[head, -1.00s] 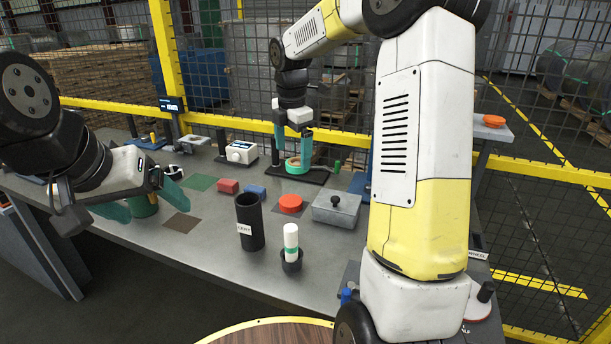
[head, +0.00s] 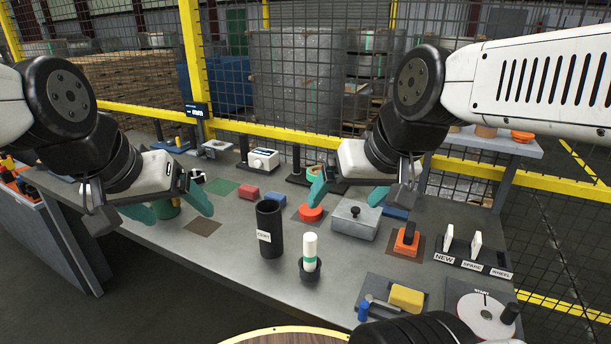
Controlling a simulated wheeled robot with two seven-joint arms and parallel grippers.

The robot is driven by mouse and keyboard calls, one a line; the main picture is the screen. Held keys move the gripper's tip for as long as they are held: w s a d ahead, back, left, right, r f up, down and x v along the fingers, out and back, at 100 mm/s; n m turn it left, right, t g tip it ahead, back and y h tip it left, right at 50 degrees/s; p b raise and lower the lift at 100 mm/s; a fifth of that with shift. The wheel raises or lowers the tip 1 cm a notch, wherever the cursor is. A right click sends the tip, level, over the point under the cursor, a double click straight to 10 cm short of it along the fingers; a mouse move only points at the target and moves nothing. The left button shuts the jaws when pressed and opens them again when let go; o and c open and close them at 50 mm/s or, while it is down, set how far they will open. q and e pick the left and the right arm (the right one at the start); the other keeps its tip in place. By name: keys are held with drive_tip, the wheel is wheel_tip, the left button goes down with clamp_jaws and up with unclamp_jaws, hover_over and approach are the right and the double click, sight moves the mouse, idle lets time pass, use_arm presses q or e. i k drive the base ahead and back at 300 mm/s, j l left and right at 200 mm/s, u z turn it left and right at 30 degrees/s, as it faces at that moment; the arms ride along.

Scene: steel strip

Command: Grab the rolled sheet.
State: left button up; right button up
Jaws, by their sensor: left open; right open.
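The rolled sheet (head: 310,246) is a white upright roll with a green band. It stands in a small black cup (head: 311,271) on the grey bench, right of a tall black labelled tube (head: 269,230). My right gripper (head: 340,206) is open and empty, above and behind the roll, over the area of the red disc and the grey lidded box. My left gripper (head: 180,215) is open and empty over the left part of the bench, near a green cylinder (head: 166,208) that its fingers partly hide.
A grey box with a black knob (head: 354,220) and a red disc (head: 311,212) sit behind the roll. An orange block (head: 406,240), a tray with a yellow block (head: 406,297) and a dial (head: 485,315) are at right.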

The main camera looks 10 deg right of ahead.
sight(311, 239)
drive_tip(key=z, duration=0.95)
drive_tip(key=k+j+z, duration=0.7)
